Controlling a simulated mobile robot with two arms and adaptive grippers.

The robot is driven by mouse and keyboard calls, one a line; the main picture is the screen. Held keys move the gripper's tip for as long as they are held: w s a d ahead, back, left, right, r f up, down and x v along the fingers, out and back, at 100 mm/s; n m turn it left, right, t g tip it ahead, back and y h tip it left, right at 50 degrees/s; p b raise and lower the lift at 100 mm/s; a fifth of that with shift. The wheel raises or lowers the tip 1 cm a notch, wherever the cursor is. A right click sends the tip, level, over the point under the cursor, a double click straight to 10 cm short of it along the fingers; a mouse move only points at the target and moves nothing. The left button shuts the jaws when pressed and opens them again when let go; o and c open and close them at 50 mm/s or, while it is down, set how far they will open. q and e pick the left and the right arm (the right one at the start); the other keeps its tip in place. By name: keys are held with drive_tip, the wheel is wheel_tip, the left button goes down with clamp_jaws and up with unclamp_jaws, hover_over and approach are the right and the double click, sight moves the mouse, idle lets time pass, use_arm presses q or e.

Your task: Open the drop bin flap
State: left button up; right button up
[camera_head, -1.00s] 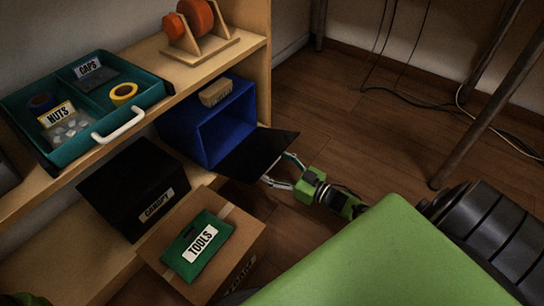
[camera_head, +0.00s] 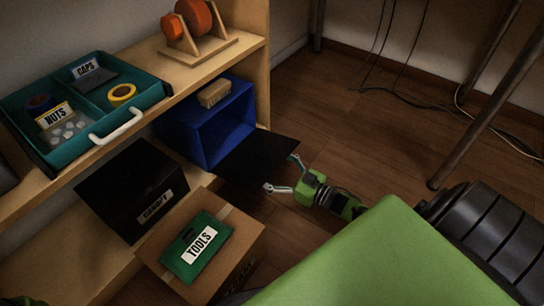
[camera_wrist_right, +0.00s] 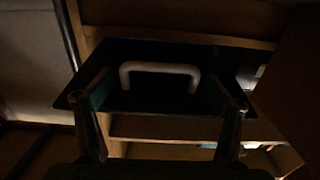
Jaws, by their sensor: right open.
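The drop bin (camera_head: 203,130) is a blue open-fronted box under the upper shelf. Its black flap (camera_head: 255,158) is folded down and outward, and the bin's blue inside shows. My right gripper (camera_head: 283,173) is at the flap's outer edge with its fingers spread. In the right wrist view, the dark flap (camera_wrist_right: 150,95) carries a pale U-shaped handle (camera_wrist_right: 160,67). The open right fingers (camera_wrist_right: 162,92) stand to either side of the handle, apart from it.
A teal drawer (camera_head: 150,97) with a white handle is on the upper shelf, left of the bin. A black box (camera_head: 130,185) and a cardboard box (camera_head: 222,262) with a green tools pouch (camera_head: 185,255) are below.

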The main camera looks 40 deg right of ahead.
drive_tip(key=v, duration=1.1)
drive_tip(key=shift+s, duration=0.3)
